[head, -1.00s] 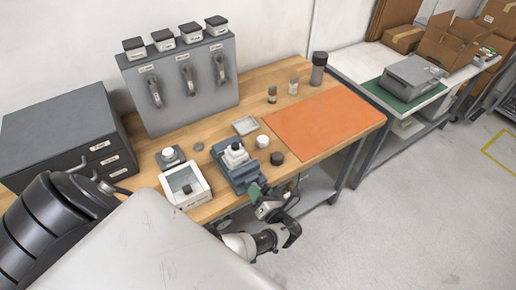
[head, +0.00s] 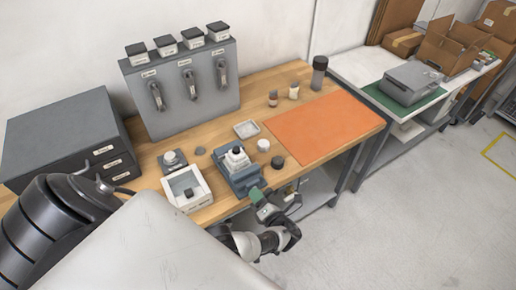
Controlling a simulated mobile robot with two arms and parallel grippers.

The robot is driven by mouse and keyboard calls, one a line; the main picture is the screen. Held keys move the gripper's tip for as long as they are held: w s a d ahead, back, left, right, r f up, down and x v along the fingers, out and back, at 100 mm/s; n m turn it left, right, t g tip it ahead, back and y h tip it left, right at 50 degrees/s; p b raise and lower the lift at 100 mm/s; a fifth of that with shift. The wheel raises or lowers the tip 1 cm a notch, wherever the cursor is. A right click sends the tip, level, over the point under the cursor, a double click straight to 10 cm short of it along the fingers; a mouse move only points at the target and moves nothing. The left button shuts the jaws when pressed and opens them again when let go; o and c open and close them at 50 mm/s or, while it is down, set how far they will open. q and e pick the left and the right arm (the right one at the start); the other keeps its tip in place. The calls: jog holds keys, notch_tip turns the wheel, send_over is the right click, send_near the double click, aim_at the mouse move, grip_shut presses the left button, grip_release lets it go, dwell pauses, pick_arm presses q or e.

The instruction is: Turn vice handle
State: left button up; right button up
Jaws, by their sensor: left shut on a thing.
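The blue-grey vice (head: 245,182) stands at the front edge of the wooden workbench. My left gripper (head: 257,195) is at the front of the vice, just over the bench edge, and is shut on the vice handle. The handle itself is mostly hidden by the gripper, so its angle cannot be told. My right gripper is not in view.
A white open-topped box (head: 187,189) stands left of the vice. A small white cup (head: 263,145) and a black cap (head: 277,162) stand right of it. An orange mat (head: 322,126) lies clear on the right. A grey panel with several handles (head: 184,90) stands behind.

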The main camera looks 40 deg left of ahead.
pick_arm(q)
jog(key=o, duration=0.8)
jog(key=shift+c, duration=0.2)
jog(key=b+v, duration=0.1)
jog(key=v, duration=1)
jog(key=shift+w, duration=0.15)
